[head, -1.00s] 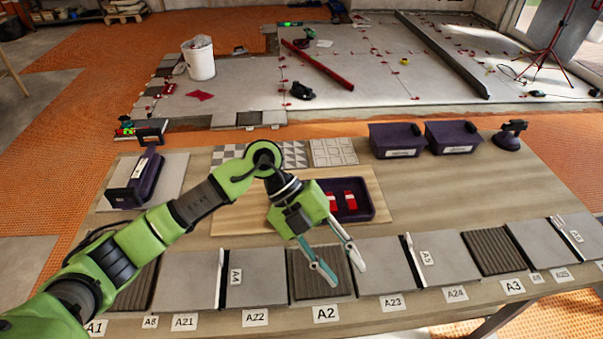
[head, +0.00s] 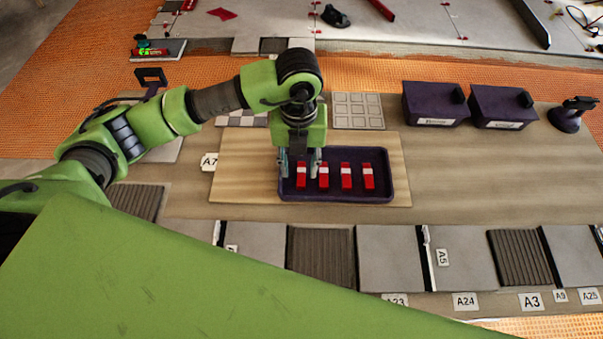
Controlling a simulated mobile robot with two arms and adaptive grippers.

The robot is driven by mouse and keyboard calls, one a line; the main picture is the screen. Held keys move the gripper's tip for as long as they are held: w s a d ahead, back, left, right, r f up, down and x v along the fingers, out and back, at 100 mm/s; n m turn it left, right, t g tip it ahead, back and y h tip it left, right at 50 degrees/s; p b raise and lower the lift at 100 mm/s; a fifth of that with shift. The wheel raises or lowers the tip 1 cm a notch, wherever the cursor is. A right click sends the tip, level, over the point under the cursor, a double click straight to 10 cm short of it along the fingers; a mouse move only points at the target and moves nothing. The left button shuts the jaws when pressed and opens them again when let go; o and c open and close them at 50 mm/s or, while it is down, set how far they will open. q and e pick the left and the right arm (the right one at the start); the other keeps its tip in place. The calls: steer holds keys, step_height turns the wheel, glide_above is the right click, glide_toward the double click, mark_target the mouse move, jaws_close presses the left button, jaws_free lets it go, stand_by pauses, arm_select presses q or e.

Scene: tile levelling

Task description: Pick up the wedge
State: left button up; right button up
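Several red wedges with white bands stand in a row in a dark purple tray (head: 345,197). The leftmost wedge (head: 301,178) is closest to my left gripper (head: 299,164). The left gripper points down over the tray's left end with its two fingers apart. One finger is left of the leftmost wedge, the other between it and the second wedge (head: 323,178). I cannot tell whether the fingers touch a wedge. The third wedge (head: 346,177) and the rightmost wedge (head: 368,177) stand clear. My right gripper is out of view.
The tray lies on a wooden board (head: 236,180) on the table. Two dark bins (head: 435,104) and a suction cup holder (head: 567,117) stand at the back right. Grey tiles (head: 392,258) line the front. A large green part of mine covers the lower left.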

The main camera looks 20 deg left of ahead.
mark_target(301, 184)
arm_select(q)
steer(key=f, duration=0.3)
steer(key=f+p, duration=0.1)
steer(key=f, duration=0.2)
steer(key=shift+w+d+f, duration=0.1)
steer(key=shift+d+f, duration=0.1)
steer(key=shift+f, duration=0.1)
steer(key=shift+c, duration=0.4)
steer(key=c, duration=0.8)
